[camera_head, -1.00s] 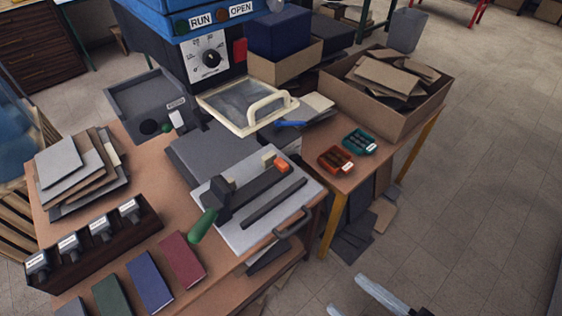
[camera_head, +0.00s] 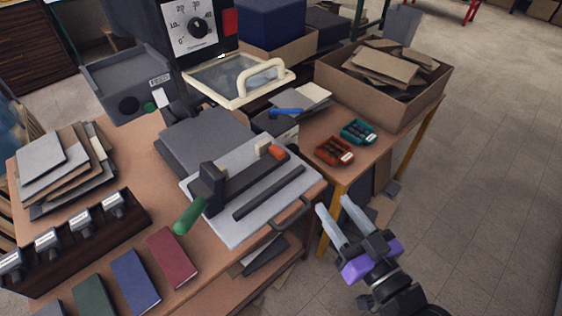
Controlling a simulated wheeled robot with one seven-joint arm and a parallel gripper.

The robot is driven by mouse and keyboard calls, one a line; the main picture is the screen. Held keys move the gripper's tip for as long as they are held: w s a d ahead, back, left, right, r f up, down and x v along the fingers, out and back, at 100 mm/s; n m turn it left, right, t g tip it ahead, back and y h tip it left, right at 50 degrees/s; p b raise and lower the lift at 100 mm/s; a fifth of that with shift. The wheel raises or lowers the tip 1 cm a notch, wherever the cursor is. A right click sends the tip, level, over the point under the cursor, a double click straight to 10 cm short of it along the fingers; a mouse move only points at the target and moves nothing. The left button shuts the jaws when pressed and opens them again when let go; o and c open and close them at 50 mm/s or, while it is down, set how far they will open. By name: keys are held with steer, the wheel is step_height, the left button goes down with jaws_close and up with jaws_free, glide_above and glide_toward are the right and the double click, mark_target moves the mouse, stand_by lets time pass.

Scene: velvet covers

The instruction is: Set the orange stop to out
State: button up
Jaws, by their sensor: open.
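The orange stop (camera_head: 277,152) is a small orange block at the far right end of the dark bar on the grey plate (camera_head: 235,228). A cream block (camera_head: 264,148) sits just beside it. The bar ends at its near left in a green handle (camera_head: 189,216). I cannot tell from this distance whether the stop is in or out. My gripper (camera_head: 332,208) is open and empty, with two pale fingers and a purple part. It is to the right of the plate, beyond the table's edge and apart from the stop.
An orange tray (camera_head: 333,151) and a teal tray (camera_head: 356,132) lie on the right table beside a cardboard box (camera_head: 400,110). A framed lid with a cream handle (camera_head: 262,77) is behind. The floor at right is clear.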

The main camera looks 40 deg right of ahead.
mark_target(283, 155)
steer(key=w+d+f+y+b, duration=0.1)
steer(key=w+d, duration=0.1)
steer(key=w, duration=0.2)
steer(key=w+d+f+n+b, duration=0.1)
steer(key=w+d+b, duration=0.1)
steer(key=w, duration=0.3)
steer(key=w+d+f+t+y+b, duration=0.1)
steer(key=w+d, duration=0.2)
steer(key=w, duration=0.1)
steer(key=shift+w+d+n+y, duration=0.3)
steer(key=shift+w+d+n, duration=0.05)
steer(key=shift+w+n, duration=0.05)
steer(key=a+n+y, duration=0.2)
steer(key=shift+a+f, duration=0.4)
steer(key=shift+w+a+n+y, duration=0.2)
steer(key=shift+n+y, duration=0.1)
steer(key=shift+n, duration=0.2)
steer(key=w+p, duration=0.2)
steer(key=w, duration=0.5)
steer(key=shift+w, duration=0.3)
steer(key=shift+f, duration=0.1)
jaws_close()
